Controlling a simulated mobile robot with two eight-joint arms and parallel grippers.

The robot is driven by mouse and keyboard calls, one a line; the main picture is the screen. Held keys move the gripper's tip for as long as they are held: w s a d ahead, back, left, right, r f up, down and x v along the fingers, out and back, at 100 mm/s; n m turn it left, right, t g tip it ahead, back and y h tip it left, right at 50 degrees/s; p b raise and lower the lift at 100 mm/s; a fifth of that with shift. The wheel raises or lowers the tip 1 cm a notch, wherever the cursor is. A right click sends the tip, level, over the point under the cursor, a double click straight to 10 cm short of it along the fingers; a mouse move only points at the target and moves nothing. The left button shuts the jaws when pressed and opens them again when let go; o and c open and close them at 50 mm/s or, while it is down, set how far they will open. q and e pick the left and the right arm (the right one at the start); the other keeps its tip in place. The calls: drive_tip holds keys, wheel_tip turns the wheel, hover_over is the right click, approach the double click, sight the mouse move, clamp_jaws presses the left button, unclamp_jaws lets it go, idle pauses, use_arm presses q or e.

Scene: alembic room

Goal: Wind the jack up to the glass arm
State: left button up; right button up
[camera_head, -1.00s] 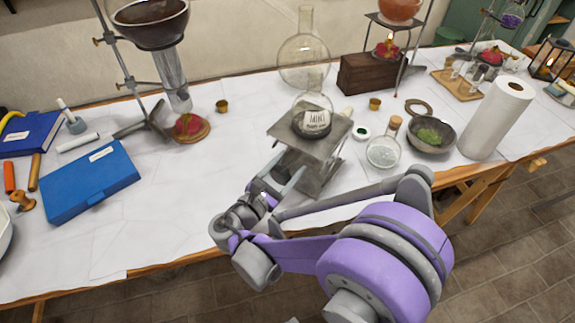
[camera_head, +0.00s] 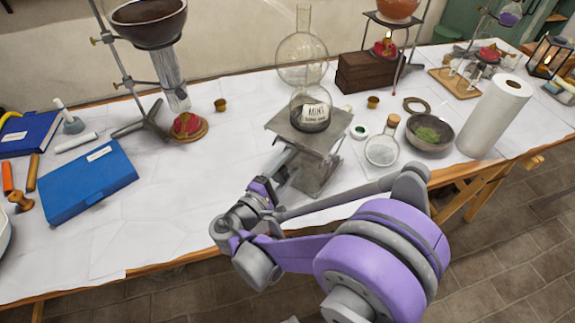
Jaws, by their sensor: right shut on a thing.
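The grey metal jack (camera_head: 322,170) stands near the table's front edge, its top plate roughly level. A round flask (camera_head: 311,112) with dark contents and a white label stands on the plate. My right gripper (camera_head: 281,163) is at the jack's near left side, shut on what seems to be its winding knob; the fingers hide the knob. A large clear long-necked flask (camera_head: 302,48) shows just behind the jack. I cannot pick out the glass arm for certain. My left gripper is not in view.
A stoppered flask (camera_head: 381,149), a bowl with green stuff (camera_head: 430,133) and a paper roll (camera_head: 496,115) stand right of the jack. A blue case (camera_head: 88,185) and a stand's foot (camera_head: 143,122) are left. The white tabletop between the case and jack is clear.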

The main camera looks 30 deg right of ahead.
drive_tip(key=m, duration=1.2)
drive_tip(key=shift+f+m, duration=0.3)
drive_tip(key=shift+m, duration=0.1)
drive_tip(key=shift+w+a+f+m+p, duration=0.1)
drive_tip(key=shift+m+p, duration=0.05)
drive_tip(key=shift+m, duration=0.8)
drive_tip(key=shift+w+m+p, duration=0.1)
drive_tip(key=shift+m+p, duration=0.05)
drive_tip(key=shift+m, duration=0.8)
drive_tip(key=o, duration=1.4)
drive_tip(key=shift+s+a, duration=0.1)
